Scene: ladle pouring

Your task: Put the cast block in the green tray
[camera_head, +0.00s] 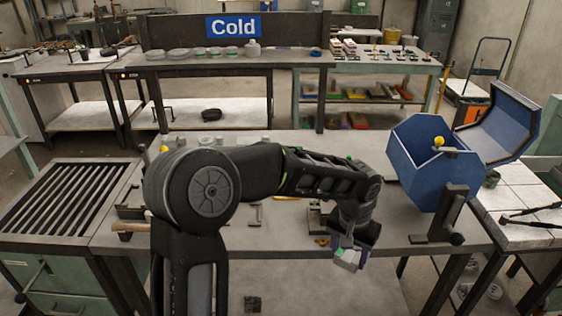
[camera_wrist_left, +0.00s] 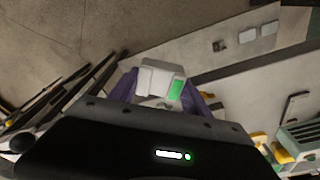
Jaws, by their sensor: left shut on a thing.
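My left gripper (camera_head: 349,254) hangs at the front edge of the middle workbench, pointing down. It is shut on a pale grey block with a green patch (camera_head: 346,259), which looks like the cast block. In the left wrist view the block (camera_wrist_left: 160,80) sits between the purple fingers of the gripper (camera_wrist_left: 162,92), with its green patch on the right. The block is off the bench, in the air. I cannot pick out the green tray with certainty. My right gripper is not in view.
The workbench (camera_head: 290,235) has small metal parts and a hammer handle (camera_head: 130,227) on its left. A blue open box (camera_head: 415,165) and a dark upright fixture (camera_head: 447,215) stand at its right. A slatted bench (camera_head: 65,200) is at far left. Low shelves at the back hold coloured bins.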

